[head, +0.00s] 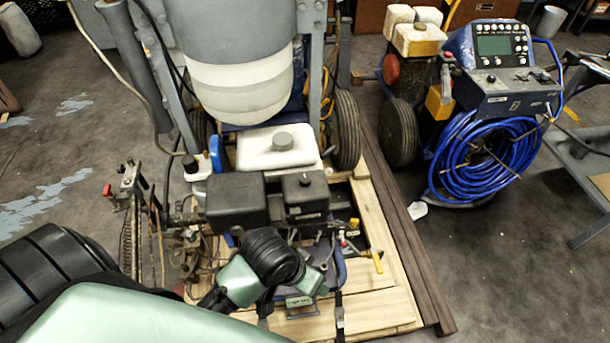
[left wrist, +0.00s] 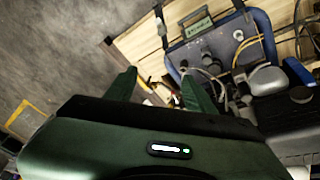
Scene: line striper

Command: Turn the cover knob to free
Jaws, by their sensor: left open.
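The cover knob (head: 305,179) appears as a small dark round knob on top of the black box-shaped engine cover (head: 307,203), in the middle of the head view. In the left wrist view, a round dark knob on a black housing (left wrist: 301,95) shows at the right edge; it looks like the same one. My left gripper (left wrist: 160,90) has its two green fingers apart with nothing held between them. In the head view my green and black left arm lies below and in front of the cover, apart from the knob; its fingertips are hard to make out. My right gripper is not seen.
A black box (head: 235,200) sits left of the cover, with a white tank (head: 278,150) behind. A yellow-handled valve (head: 377,261) is at the lower right. The machine stands on a wooden pallet (head: 385,225). A blue hose coil (head: 485,158) stands farther right.

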